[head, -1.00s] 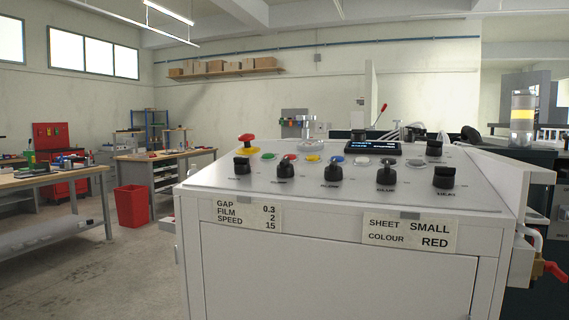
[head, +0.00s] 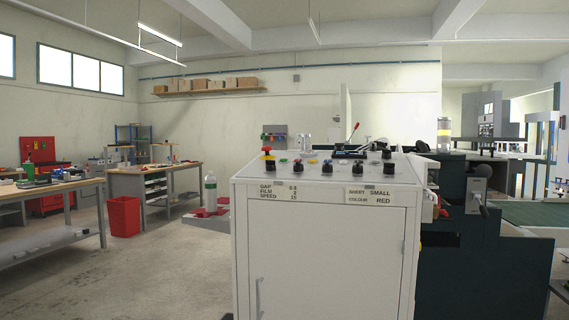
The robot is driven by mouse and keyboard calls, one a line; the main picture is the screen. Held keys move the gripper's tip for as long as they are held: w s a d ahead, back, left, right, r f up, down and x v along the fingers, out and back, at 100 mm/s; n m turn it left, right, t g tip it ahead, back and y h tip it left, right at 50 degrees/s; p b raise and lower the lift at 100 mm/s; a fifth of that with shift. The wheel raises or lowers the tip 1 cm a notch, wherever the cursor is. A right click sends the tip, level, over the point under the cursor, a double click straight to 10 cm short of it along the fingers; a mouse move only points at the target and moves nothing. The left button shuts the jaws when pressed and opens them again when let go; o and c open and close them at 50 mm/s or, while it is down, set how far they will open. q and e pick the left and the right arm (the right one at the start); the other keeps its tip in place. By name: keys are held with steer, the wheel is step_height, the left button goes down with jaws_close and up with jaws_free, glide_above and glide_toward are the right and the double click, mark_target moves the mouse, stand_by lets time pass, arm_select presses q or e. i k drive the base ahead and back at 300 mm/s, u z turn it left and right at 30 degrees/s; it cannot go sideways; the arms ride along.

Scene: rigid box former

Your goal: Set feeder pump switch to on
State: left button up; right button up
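The white control cabinet (head: 330,255) stands in front of me, with a sloping control panel (head: 312,179) on top. A row of black rotary knobs, from the left knob (head: 269,167) to the right knob (head: 389,168), runs along the panel. Their captions are too small to read now, so I cannot tell which knob is the feeder pump switch or how it is set. Neither of my grippers is in view.
Dark green machinery (head: 485,265) adjoins the cabinet on the right. A workbench (head: 155,184) and a red bin (head: 124,216) stand further left. The floor (head: 165,275) between is open.

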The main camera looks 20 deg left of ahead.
mark_target(297, 167)
steer(key=u, duration=1.05)
steer(key=i, duration=1.15)
steer(key=z, duration=0.25)
